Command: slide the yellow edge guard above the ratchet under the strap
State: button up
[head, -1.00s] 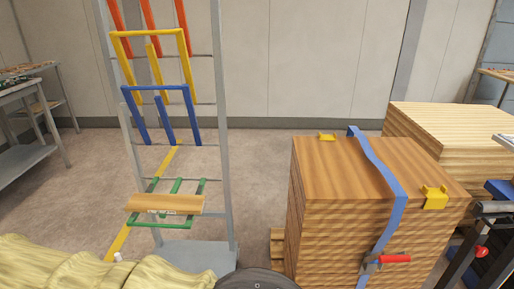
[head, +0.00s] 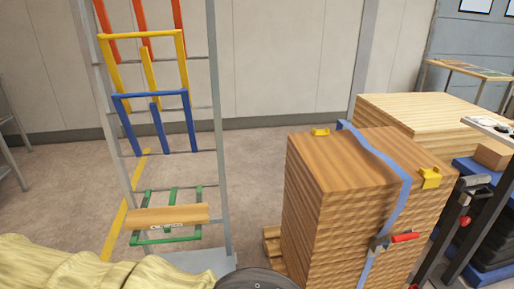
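A tall stack of wooden boards (head: 345,165) stands right of centre in the head view. A blue strap (head: 385,162) runs over its top and down the front face. A ratchet with a red handle (head: 404,237) sits on the strap on the front face. One yellow edge guard (head: 430,178) lies at the top front edge, right of the strap and apart from it, above and right of the ratchet. Another yellow edge guard (head: 320,132) lies at the back edge, left of the strap.
A grey rack (head: 218,150) with coloured brackets and a board (head: 167,216) on its green bracket stands left of the stack. A second board stack (head: 430,110) is behind right. A clamp and dark frame (head: 470,225) stand close at right. Floor is bare between rack and wall.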

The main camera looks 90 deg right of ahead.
aim_at(433, 178)
jog(key=z, duration=4.05)
jog(key=i, duration=1)
jog(key=k, duration=1)
jog(key=z, duration=0.8)
jog(key=i, duration=0.55)
